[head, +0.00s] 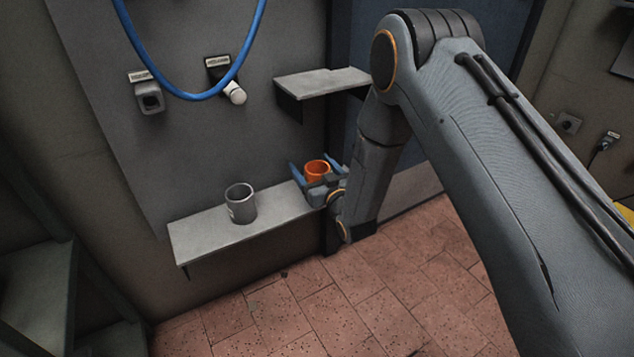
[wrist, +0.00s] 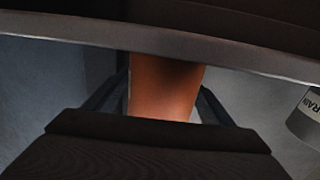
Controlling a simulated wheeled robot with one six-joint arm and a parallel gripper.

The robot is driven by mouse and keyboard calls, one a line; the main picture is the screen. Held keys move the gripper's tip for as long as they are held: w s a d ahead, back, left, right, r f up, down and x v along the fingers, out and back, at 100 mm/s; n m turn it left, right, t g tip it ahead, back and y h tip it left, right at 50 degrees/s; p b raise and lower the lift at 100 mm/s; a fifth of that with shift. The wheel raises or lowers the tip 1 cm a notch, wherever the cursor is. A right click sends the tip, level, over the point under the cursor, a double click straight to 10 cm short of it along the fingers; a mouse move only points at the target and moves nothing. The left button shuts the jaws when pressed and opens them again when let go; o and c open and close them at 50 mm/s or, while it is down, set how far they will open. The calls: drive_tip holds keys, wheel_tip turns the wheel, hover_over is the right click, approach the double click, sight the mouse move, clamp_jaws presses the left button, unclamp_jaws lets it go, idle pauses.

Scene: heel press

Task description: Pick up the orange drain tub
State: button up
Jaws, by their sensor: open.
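The orange drain tub (head: 316,169) is at the right end of the low grey shelf (head: 205,238). My gripper (head: 312,176) is at the tub, with its two blue-grey fingers on either side of it. In the wrist view the tub (wrist: 165,92) fills the middle between the fingers (wrist: 165,105). The gripper is open, and I cannot tell whether either finger touches the tub. The tub's lower part is hidden by the gripper in the head view.
A grey labelled cup (head: 241,205) stands on the same shelf to the left. A higher shelf (head: 322,83) juts out above the tub. A blue hose (head: 190,95) hangs on the wall near a white-tipped fitting (head: 234,92). Tiled floor lies below.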

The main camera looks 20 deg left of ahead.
drive_tip(key=c, duration=1)
drive_tip(key=shift+c, duration=0.2)
drive_tip(key=shift+s+d+r+p, duration=0.2)
drive_tip(key=shift+r+p, duration=0.1)
drive_tip(key=shift+r, duration=0.1)
wheel_tip(320, 180, up, 7)
drive_tip(key=shift+f+p, duration=0.1)
drive_tip(key=shift+p, duration=0.9)
drive_tip(key=w+d+p+v, duration=0.1)
drive_tip(key=p+v, duration=0.2)
drive_tip(key=v, duration=1.6)
drive_tip(key=w+d+r+m+t+h, duration=0.2)
drive_tip(key=w+d+r+m+h, duration=0.15)
drive_tip(key=d, duration=0.75)
drive_tip(key=w+d+r+m+t+h, duration=0.15)
drive_tip(key=d+h, duration=0.35)
drive_tip(key=d, duration=0.5)
drive_tip(key=w+d+r+m+t+h, duration=0.2)
drive_tip(key=w+d+r+m+h, duration=0.15)
drive_tip(key=d, duration=0.75)
drive_tip(key=s+r+p, duration=0.5)
drive_tip(key=s+p, duration=0.4)
drive_tip(key=p, duration=1.2)
drive_tip(key=shift+h, duration=0.3)
